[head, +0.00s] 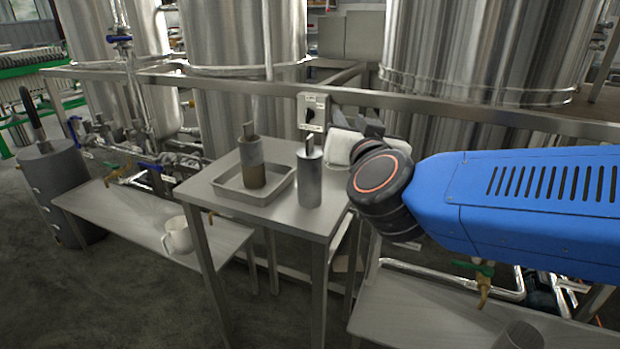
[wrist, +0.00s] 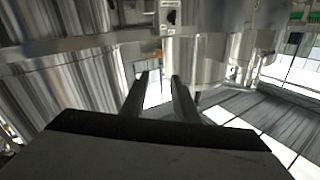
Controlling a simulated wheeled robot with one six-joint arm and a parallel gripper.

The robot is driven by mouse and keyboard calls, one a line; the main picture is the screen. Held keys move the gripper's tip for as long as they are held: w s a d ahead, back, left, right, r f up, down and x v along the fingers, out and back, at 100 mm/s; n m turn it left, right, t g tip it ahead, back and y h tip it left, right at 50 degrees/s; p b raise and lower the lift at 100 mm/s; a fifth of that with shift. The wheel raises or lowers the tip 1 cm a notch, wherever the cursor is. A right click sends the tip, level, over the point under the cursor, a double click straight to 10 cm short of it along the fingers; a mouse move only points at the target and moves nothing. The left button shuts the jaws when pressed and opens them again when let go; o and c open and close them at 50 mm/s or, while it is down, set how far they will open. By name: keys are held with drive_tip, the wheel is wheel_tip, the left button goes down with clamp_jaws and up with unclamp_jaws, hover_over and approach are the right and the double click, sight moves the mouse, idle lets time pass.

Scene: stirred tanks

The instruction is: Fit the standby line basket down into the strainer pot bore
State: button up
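Two grey cylinders with upright tabs on top are on the small steel table (head: 230,205) in the head view. One cylinder (head: 252,165), brown on its lower half, stands in a shallow tray (head: 226,194). The other, a clean plain grey cylinder (head: 309,178), stands upright on the bare tabletop; it looks like the standby basket. A large grey pot (head: 52,185) at the far left may be the strainer pot; its bore is not visible. My gripper (wrist: 158,82) is open and empty, its fingers apart in the wrist view. In the head view it is right of the clean cylinder, partly hidden by my wrist.
A steel rail (head: 225,88) with a switch box (head: 313,112) runs behind the table, before large tanks (head: 245,40). A white object (head: 341,147) lies at the table's back right. A mug (head: 177,236) stands on the low left bench (head: 125,215). Valves and pipes surround the benches.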

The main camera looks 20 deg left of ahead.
sight(313, 141)
drive_tip(key=s+a+f+m+t+h, duration=0.1)
drive_tip(key=s+a+f+h, duration=0.25)
drive_tip(key=s, duration=0.45)
drive_tip(key=s+a+f+m+h, duration=0.1)
drive_tip(key=s+a+f+h, duration=0.1)
drive_tip(key=s+a+h, duration=0.35)
drive_tip(key=shift+m+y, duration=0.3)
drive_tip(key=shift+y, duration=0.3)
drive_tip(key=w, duration=0.5)
drive_tip(key=w+d, duration=0.1)
drive_tip(key=w, duration=0.9)
drive_tip(key=shift+w+d+r, duration=0.15)
drive_tip(key=shift+d+r, duration=0.05)
clamp_jaws()
idle(0.4)
